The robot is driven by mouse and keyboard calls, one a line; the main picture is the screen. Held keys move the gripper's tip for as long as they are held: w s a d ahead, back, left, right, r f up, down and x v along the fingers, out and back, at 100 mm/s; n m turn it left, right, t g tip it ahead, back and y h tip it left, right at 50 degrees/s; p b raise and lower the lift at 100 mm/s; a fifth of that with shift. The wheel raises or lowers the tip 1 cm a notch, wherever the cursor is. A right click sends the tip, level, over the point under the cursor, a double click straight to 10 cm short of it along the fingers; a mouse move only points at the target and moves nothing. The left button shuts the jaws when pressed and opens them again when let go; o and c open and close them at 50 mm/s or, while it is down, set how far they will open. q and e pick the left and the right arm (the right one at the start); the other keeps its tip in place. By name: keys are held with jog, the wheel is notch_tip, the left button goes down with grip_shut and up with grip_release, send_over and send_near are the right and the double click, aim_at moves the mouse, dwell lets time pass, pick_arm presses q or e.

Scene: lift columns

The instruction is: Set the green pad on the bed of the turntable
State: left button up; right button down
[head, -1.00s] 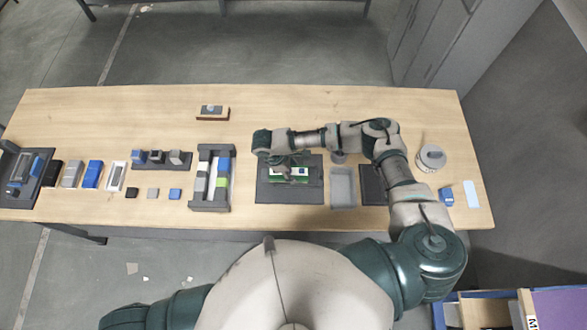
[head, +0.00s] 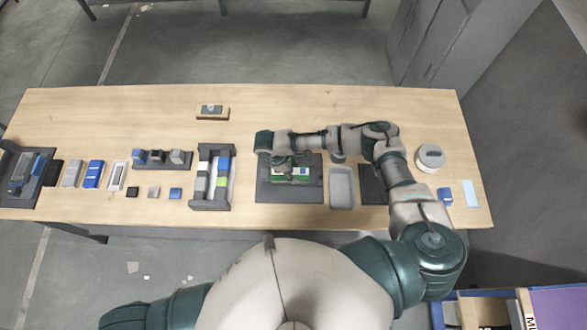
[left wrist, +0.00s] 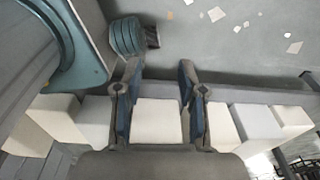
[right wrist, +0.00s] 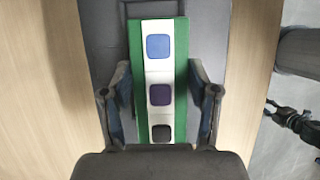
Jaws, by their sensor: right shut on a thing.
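A green pad (right wrist: 182,75) with a white strip bearing blue, purple and black squares lies between the fingers of my right gripper (right wrist: 162,75) in the right wrist view. The fingers are shut on its two long sides. In the head view the pad (head: 280,179) is partly hidden under my right gripper (head: 290,165), over a dark square plate (head: 290,195). I cannot tell whether this plate is the turntable's bed, or whether the pad touches it. My left gripper (left wrist: 160,70) is open and empty in the left wrist view, off the table.
A grey tray (head: 342,203) and a dark plate (head: 371,184) lie right of the square plate. A rack (head: 211,205) of coloured blocks stands left. A round white device (head: 430,157) is at the right. The table's back middle is mostly clear.

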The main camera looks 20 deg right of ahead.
jog(key=shift+d, duration=0.55)
jog(key=shift+d+f, duration=0.2)
jog(key=shift+d, duration=0.35)
jog(key=shift+a, duration=0.35)
jog(key=shift+c, duration=1.4)
grip_release()
jog(key=shift+s+a, duration=0.1)
pick_arm(q)
jog(key=shift+d+r, duration=0.25)
jog(key=shift+d, duration=0.1)
pick_arm(e)
jog(key=shift+o, duration=0.3)
jog(key=shift+f, duration=0.1)
pick_arm(q)
jog(key=shift+d, duration=0.1)
